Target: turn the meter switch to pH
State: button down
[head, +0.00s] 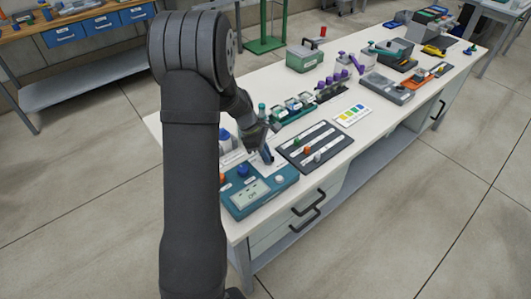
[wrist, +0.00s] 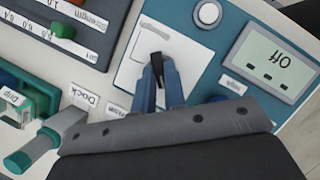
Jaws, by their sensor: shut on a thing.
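The teal meter (head: 285,182) sits at the near end of the bench; its grey display (wrist: 276,66) reads "Off" and appears upside down in the wrist view. A white plate (wrist: 132,72) lies at the meter's side. My gripper (wrist: 158,66) reaches down over this plate, its blue-grey fingers shut on the small dark switch (wrist: 157,62). In the head view my gripper (head: 267,156) is at the meter's far edge, and the switch is too small to make out. The fingers hide most of the switch and any position marks around it.
A round white button (wrist: 208,13) is close to the fingers, and a blue knob (head: 243,170) stands on the meter. A dark slider panel (head: 330,152) lies beside the meter. Bottles and a teal-handled tool (wrist: 35,150) are close to my gripper. A colour chart (head: 352,115) lies beyond.

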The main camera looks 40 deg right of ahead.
jog(key=m, duration=0.2)
jog(key=m+y, duration=0.1)
jog(key=m, duration=0.1)
jog(key=m+g+y, duration=0.1)
jog(key=m, duration=0.1)
jog(key=shift+w+d, duration=0.15)
jog(key=shift+d, duration=0.1)
jog(key=m+y, duration=0.1)
jog(key=m, duration=0.3)
jog(key=shift+d+m+y, duration=0.2)
jog(key=shift+m+y, duration=0.1)
jog(key=shift+y, duration=0.1)
jog(key=c, duration=1.5)
grip_release()
jog(key=v, duration=1.7)
jog(key=shift+d+r, duration=0.15)
jog(key=shift+r, duration=0.1)
jog(key=shift+f, duration=0.1)
